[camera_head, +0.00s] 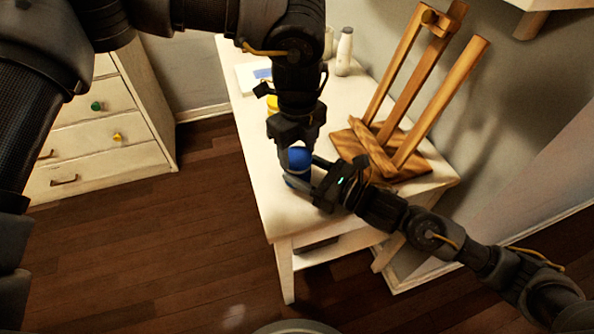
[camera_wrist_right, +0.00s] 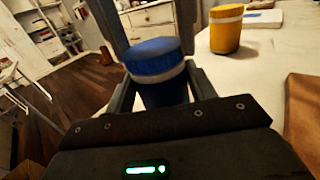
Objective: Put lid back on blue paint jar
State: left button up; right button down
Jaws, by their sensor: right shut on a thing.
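The blue paint jar (camera_head: 298,180) stands on the white table near its front left edge. My right gripper (camera_head: 312,186) is shut on its body from the right; in the right wrist view the jar body (camera_wrist_right: 164,94) sits between the fingers. The blue lid (camera_head: 299,157) is on top of the jar; in the right wrist view the lid (camera_wrist_right: 157,52) sits above a white band and looks nearly level. My left gripper (camera_head: 288,150) points down at the lid, with its fingers beside it. Whether they press on the lid is unclear.
A yellow paint jar (camera_wrist_right: 226,28) stands farther back on the table (camera_head: 283,214). A wooden easel (camera_head: 405,110) stands right of the jar. A white bottle (camera_head: 344,52) is at the back. A drawer cabinet (camera_head: 100,130) stands left, across open floor.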

pick_arm(q)
jog(key=shift+c, duration=1.2)
jog(key=m, duration=0.6)
jog(key=shift+m, duration=0.4)
jog(key=m, duration=1.4)
jog(key=shift+m, duration=0.3)
jog(key=m, duration=0.4)
jog(key=shift+m, duration=0.4)
jog(key=m, duration=0.3)
jog(key=shift+f, duration=0.1)
jog(key=o, duration=1.1)
jog(key=shift+o, duration=0.2)
